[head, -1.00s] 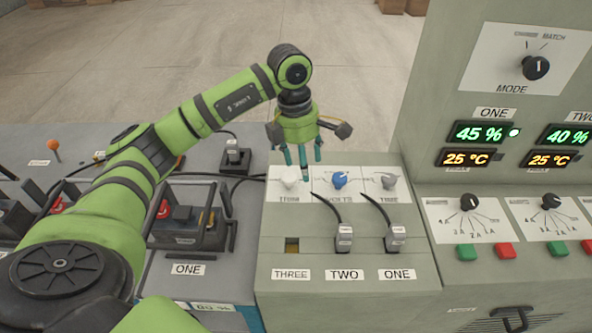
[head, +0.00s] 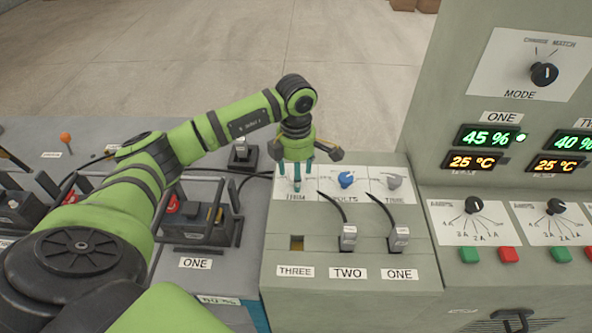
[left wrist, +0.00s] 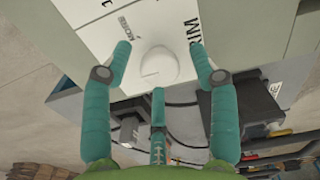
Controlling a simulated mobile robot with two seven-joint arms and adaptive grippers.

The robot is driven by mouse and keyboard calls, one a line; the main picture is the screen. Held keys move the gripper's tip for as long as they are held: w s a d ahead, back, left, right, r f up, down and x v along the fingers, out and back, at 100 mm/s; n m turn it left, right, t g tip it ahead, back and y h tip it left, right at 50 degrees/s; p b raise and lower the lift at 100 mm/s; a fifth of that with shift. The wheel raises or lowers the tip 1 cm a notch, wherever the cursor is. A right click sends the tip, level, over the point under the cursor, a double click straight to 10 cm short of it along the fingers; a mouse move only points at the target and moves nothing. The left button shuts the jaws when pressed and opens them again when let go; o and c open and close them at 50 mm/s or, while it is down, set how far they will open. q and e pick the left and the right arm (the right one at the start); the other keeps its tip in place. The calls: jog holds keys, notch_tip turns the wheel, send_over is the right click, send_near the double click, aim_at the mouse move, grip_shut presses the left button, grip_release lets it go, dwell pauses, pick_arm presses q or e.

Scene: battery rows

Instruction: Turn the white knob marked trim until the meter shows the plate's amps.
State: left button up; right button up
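The white knob (left wrist: 159,69) sits on a pale plate in the left wrist view, with lettering beside it that ends in IM. My left gripper (head: 297,182) is over this knob, at the left of a row of three, and its fingers mostly hide it in the head view. In the left wrist view my left gripper (left wrist: 160,62) has its fingers spread around the knob, with gaps showing between them and the knob. I cannot make out an amps meter or the plate giving the amps. My right gripper is not in view.
A blue knob (head: 346,179) and a grey knob (head: 394,182) stand to the right of my left gripper. Two cable plugs (head: 347,237) (head: 398,238) sit in front of them. A taller cabinet with lit displays (head: 486,137) rises on the right.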

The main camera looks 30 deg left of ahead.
pick_arm(q)
jog(key=c, duration=1)
jog(key=shift+f+n+b, duration=0.1)
jog(key=shift+n+b, duration=0.4)
jog(key=shift+n, duration=1.4)
jog(key=o, duration=1.2)
jog(key=shift+c, duration=0.2)
